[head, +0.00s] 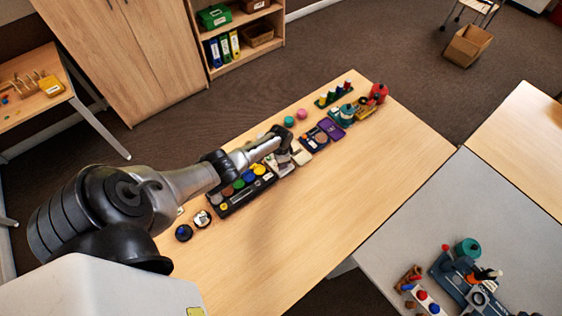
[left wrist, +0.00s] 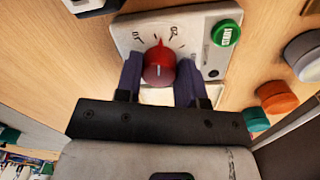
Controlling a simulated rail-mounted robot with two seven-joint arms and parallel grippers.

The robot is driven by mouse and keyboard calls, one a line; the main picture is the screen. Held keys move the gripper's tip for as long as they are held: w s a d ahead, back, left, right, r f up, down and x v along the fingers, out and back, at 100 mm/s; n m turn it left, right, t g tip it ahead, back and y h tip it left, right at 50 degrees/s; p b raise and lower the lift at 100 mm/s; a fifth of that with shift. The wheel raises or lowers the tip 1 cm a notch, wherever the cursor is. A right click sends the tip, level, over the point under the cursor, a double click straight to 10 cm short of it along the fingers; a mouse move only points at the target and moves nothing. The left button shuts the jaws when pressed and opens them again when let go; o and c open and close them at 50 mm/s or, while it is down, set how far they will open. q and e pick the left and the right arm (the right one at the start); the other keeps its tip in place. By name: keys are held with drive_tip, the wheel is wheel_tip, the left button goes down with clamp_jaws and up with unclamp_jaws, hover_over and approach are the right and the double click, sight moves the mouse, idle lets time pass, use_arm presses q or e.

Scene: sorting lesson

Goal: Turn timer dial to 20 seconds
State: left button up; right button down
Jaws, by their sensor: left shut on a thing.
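The timer is a pale box (left wrist: 207,62) with a red dial (left wrist: 158,66), a printed scale and a green button (left wrist: 226,33). The dial's red pointer stands nearly straight up in the left wrist view, between two printed numbers too blurred to read surely. My left gripper (left wrist: 160,80) is shut on the dial, one dark finger on each side of it. In the head view the left gripper (head: 283,152) is over the timer (head: 281,166), which it partly hides. The right gripper is not in view.
A dark tray with coloured round pieces (head: 224,207) lies to the left of the timer. A purple case (head: 332,128) and other lesson items stand to the right. The table's front part (head: 330,200) is clear. A grey table (head: 400,240) with more items stands at right.

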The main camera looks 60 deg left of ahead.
use_arm(q)
drive_tip(key=shift+m, duration=1.7)
drive_tip(key=shift+b, duration=0.3)
drive_tip(key=o, duration=0.9)
drive_tip(key=shift+w+a+r+p, duration=0.1)
drive_tip(key=shift+r+p, duration=0.55)
drive_tip(key=shift+r, duration=1.65)
drive_tip(key=shift+w+a+r+p, duration=0.15)
drive_tip(key=shift+r+p, duration=0.45)
drive_tip(key=shift+r, duration=1.7)
drive_tip(key=shift+s+a+r+p, duration=0.1)
drive_tip(key=shift+r+p, duration=0.55)
drive_tip(key=shift+r, duration=1.65)
